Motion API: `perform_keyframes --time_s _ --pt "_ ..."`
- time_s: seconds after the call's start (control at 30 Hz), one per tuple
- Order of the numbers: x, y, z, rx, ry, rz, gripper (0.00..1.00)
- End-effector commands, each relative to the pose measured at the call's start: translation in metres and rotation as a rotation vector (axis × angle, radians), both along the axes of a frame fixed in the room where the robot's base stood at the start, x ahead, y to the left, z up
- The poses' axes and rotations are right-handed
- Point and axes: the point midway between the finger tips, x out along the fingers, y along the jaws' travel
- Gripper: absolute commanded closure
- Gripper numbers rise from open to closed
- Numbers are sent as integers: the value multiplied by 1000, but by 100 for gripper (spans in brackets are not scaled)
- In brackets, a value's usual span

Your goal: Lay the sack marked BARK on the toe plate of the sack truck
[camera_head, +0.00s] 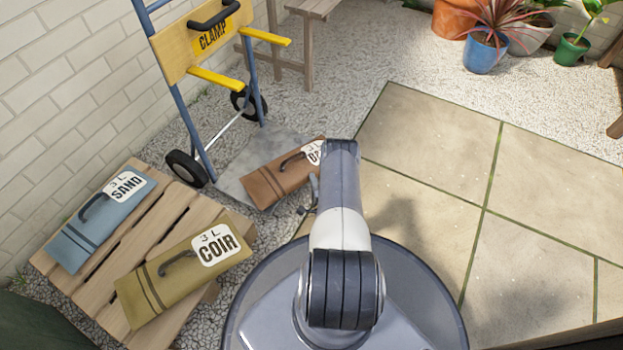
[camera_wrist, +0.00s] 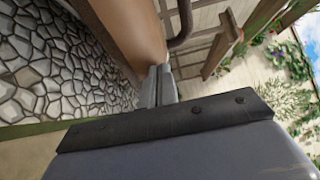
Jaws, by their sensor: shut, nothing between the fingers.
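The brown sack (camera_head: 275,184) lies flat, with a black handle and a white label whose visible letters start "BA"; my arm hides the rest. It lies over the grey toe plate (camera_head: 231,188) of the sack truck (camera_head: 178,110); I cannot tell whether its near side overhangs the edge. My gripper (camera_head: 312,190) is beside the sack's right end, mostly hidden by my arm in the head view. In the wrist view the fingers (camera_wrist: 158,84) are shut and empty, close to the brown sack (camera_wrist: 128,28). The handle (camera_wrist: 182,22) shows beyond, outside the fingers.
A wooden pallet (camera_head: 128,247) at the left bears a blue SAND sack (camera_head: 100,222) and an olive COIR sack (camera_head: 180,285). A yellow CLAMP board (camera_head: 190,45) is on the truck. A wooden bench (camera_head: 310,8) and potted plants (camera_head: 486,50) stand behind. The paving (camera_head: 440,150) at right is clear.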

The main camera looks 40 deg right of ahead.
Motion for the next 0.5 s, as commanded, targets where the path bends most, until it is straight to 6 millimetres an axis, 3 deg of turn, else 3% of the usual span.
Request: perform_keyframes --time_s 0.37,0.5 --pt "-1 0 0 0 0 0 100" --pt "8 5 0 -1 -1 5 100"
